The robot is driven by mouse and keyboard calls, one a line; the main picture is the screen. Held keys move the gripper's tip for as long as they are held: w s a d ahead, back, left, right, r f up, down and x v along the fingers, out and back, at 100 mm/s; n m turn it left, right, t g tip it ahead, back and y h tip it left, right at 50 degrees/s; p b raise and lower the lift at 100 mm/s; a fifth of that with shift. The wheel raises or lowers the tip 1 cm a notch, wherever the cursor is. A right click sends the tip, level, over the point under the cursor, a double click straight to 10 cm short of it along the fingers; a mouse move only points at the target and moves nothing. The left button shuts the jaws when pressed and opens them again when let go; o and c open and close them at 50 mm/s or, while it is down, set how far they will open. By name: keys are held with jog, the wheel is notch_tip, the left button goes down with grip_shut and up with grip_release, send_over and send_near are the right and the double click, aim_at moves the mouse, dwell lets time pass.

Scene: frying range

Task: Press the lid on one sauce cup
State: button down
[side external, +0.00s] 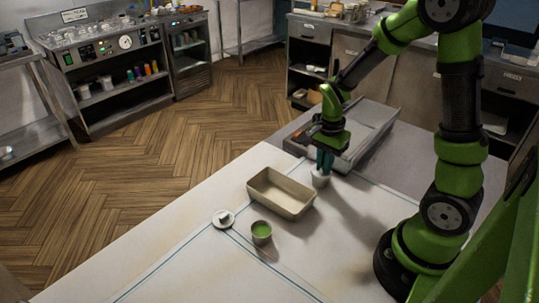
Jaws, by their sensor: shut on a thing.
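A small sauce cup (261,232) with green sauce stands open on the white worktop, near the front middle. A small round whitish piece (223,219), which looks like a lid, lies on the worktop to its left, apart from it. My gripper (324,166) points down at the far side of the worktop, behind and to the right of the sauce cup. Its dark fingers are shut on a small white cup-like thing (321,180). The fingers hide its upper part, and I cannot tell whether it touches the worktop.
An empty beige tray (281,208) sits between the sauce cup and my gripper. A grey metal unit (368,135) stands just behind the gripper. Thin dark lines cross the worktop (190,262). Its front left is clear.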

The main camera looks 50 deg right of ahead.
dwell(0.4)
jog(key=c, duration=0.7)
grip_release()
jog(key=shift+o, duration=0.2)
jog(key=shift+r, duration=0.1)
jog(key=shift+r, duration=3.4)
grip_shut()
